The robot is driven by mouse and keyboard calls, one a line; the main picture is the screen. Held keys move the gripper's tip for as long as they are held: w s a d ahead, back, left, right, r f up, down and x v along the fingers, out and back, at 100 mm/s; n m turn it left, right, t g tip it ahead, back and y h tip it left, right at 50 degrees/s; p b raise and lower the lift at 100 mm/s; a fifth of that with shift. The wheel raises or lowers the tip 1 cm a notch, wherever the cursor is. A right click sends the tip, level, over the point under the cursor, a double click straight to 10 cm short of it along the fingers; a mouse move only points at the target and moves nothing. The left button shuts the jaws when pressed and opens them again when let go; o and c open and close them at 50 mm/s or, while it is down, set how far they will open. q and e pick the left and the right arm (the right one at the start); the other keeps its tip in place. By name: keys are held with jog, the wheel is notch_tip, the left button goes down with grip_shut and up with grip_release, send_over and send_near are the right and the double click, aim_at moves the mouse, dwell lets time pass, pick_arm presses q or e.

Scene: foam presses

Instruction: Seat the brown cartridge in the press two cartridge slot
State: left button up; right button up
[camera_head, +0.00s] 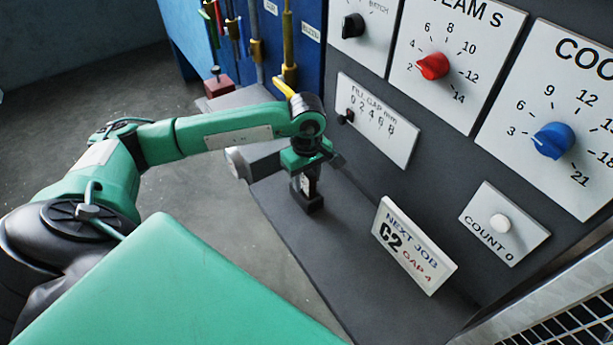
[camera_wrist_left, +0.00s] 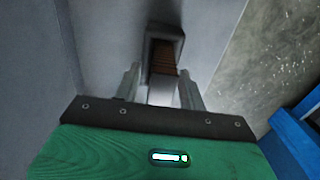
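A small dark block-like holder (camera_head: 308,203) stands on the grey bench top below my left gripper. In the left wrist view it is a dark-rimmed slot (camera_wrist_left: 150,52) with a brown ribbed part, apparently the brown cartridge (camera_wrist_left: 163,58), inside its rim. A pale grey face shows just below the brown part, between the fingers. My left gripper (camera_head: 308,178) points down over the holder. Its two fingers (camera_wrist_left: 160,88) stand apart on either side of the pale part, with narrow gaps, and seem open. How deep the cartridge sits is hidden. My right gripper is in neither view.
A dark press panel with a red knob (camera_head: 432,66), a blue knob (camera_head: 553,140) and a fill-gap readout (camera_head: 377,120) rises behind the bench. A "NEXT JOB C2 GAP 4" sign (camera_head: 412,247) stands right of the holder. The bench front (camera_head: 375,300) is clear.

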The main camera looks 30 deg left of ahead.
pick_arm(q)
jog(key=shift+r, duration=0.4)
notch_tip(320, 180, up, 10)
jog(key=b, duration=0.3)
jog(key=shift+r+b, duration=0.15)
jog(key=shift+b, duration=0.2)
jog(key=shift+r, duration=0.6)
jog(key=shift+f, duration=0.1)
